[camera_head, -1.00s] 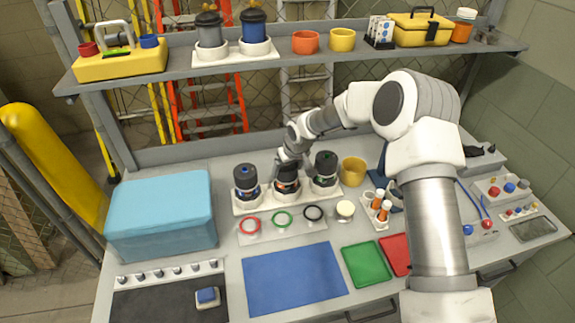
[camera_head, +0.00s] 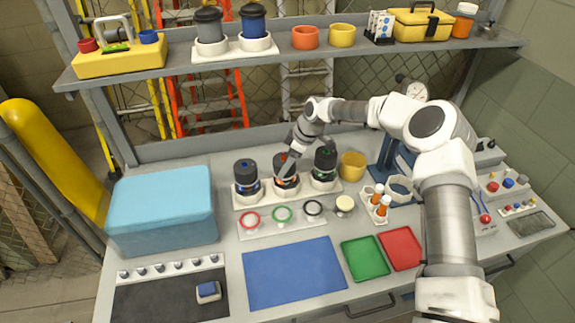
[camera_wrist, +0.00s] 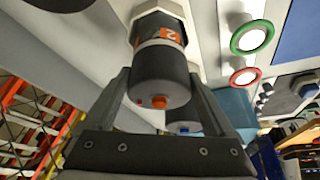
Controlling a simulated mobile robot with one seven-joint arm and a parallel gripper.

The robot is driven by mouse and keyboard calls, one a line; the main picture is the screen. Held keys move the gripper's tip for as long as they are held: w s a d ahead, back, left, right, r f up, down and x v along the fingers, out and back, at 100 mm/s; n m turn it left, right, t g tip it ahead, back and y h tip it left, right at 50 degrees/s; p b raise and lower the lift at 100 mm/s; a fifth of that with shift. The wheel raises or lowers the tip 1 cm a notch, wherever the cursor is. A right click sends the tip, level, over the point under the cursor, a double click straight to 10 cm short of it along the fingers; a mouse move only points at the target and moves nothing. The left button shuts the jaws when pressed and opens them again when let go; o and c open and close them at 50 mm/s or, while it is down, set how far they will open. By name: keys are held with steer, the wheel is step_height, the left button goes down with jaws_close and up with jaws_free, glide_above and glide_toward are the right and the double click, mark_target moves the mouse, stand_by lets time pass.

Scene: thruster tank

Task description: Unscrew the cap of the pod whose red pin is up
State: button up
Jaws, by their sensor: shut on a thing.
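Three dark-capped pods stand upright in a white rack (camera_head: 243,207): the left pod (camera_head: 246,178), the middle pod (camera_head: 286,181) and the right pod (camera_head: 324,168). The middle pod has an orange label with a 2, clear in the wrist view (camera_wrist: 163,36). Its dark cap (camera_wrist: 160,75) carries a raised red-orange pin (camera_wrist: 160,102) on its end. My gripper (camera_wrist: 158,76) is shut on this cap, one finger on each side. In the head view my gripper (camera_head: 285,162) partly hides the middle pod. The left pod shows blue on top, the right pod green.
A plate with red, green and black rings (camera_head: 282,214) lies in front of the rack. A yellow cup (camera_head: 353,165) stands to the right, close to my arm. A blue cooler (camera_head: 162,210) is at left. The blue mat (camera_head: 293,273) is bare.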

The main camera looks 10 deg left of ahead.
steer(key=shift+s+a+f+n+g, duration=0.3)
steer(key=shift+s+n, duration=0.1)
steer(key=shift+s, duration=0.1)
steer(key=shift+d, duration=0.1)
steer(key=o, duration=1)
steer(key=shift+c, duration=0.2)
steer(key=shift+w, duration=0.15)
